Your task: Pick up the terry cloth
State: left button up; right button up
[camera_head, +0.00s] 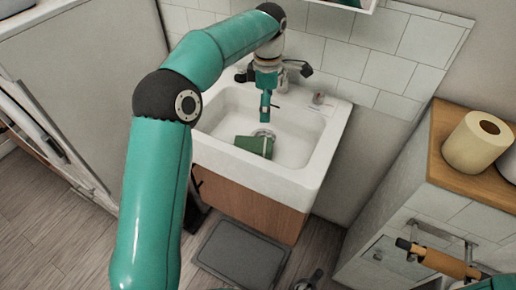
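A green object (254,146) lies in the sink basin by the drain. I cannot tell whether it is the terry cloth or a cup. My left arm reaches over the sink, and its end (265,104) points down above the basin, a little above and apart from the green object. Its fingers are too small to tell open from shut.
The white sink (323,158) stands against a tiled wall on a wooden cabinet (250,196). A grey mat (240,258) lies on the floor before it. A paper roll (470,148) stands on a wooden-topped unit at right. A white appliance stands left.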

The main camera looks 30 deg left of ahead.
pick_arm(q)
jog(key=b, duration=0.1)
send_over(266, 144)
jog(key=f, duration=1.1)
jog(key=shift+s+f, duration=0.2)
jog(key=shift+s, duration=0.05)
jog(key=shift+w+d+f, duration=0.1)
jog(key=shift+w+f, duration=0.05)
jog(key=shift+f, duration=1.3)
jog(key=shift+w+d+f, duration=0.1)
jog(key=shift+f, duration=1.35)
jog(key=c, duration=1.1)
jog(key=shift+a+r, duration=0.1)
